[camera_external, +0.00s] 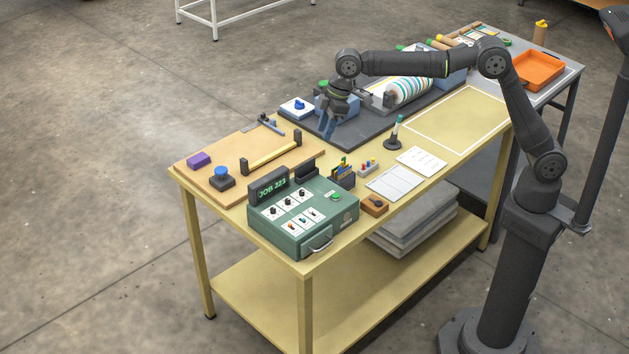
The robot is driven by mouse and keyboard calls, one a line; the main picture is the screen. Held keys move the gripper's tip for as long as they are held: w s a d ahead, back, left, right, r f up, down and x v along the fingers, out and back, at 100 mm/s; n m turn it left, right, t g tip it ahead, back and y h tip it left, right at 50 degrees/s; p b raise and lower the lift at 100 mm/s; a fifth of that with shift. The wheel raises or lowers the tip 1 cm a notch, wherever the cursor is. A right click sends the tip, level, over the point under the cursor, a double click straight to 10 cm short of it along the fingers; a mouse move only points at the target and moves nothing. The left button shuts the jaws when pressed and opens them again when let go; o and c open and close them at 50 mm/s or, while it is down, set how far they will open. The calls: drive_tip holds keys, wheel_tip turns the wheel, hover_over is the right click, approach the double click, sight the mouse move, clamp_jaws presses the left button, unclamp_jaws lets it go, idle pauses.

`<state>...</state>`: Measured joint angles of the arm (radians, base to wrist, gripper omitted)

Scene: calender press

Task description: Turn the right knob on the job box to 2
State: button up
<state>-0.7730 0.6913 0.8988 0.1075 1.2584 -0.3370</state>
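The green job box (338,231) stands at the near left corner of the yellow table, with a raised dark display (271,187) that seems to read "JOB 223". Its top has a row of three dark knobs on white plates. The right knob (303,195) is the one nearest the green button; its pointer and scale are too small to read. A row of small coloured switches (302,220) lies in front. My gripper (327,133) points down over the dark press base, behind the job box and well apart from it. Its fingers are too small to tell open from shut.
A rack of coloured items (342,171) and a wooden block (375,205) stand right of the job box. A wooden board (222,190) with a blue-topped knob lies behind it. The press roller (408,90) is under my arm. Air above the job box is clear.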

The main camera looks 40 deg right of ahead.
sight(302, 191)
drive_tip(key=s+a+f+m+t+h, duration=0.1)
drive_tip(key=s+a+f+m+t, duration=0.2)
drive_tip(key=m, duration=0.4)
drive_tip(key=shift+g, duration=0.3)
drive_tip(key=x, duration=1.1)
drive_tip(key=s+x, duration=0.1)
drive_tip(key=x, duration=0.5)
drive_tip(key=shift+a+f, duration=0.15)
drive_tip(key=shift+a, duration=0.2)
clamp_jaws()
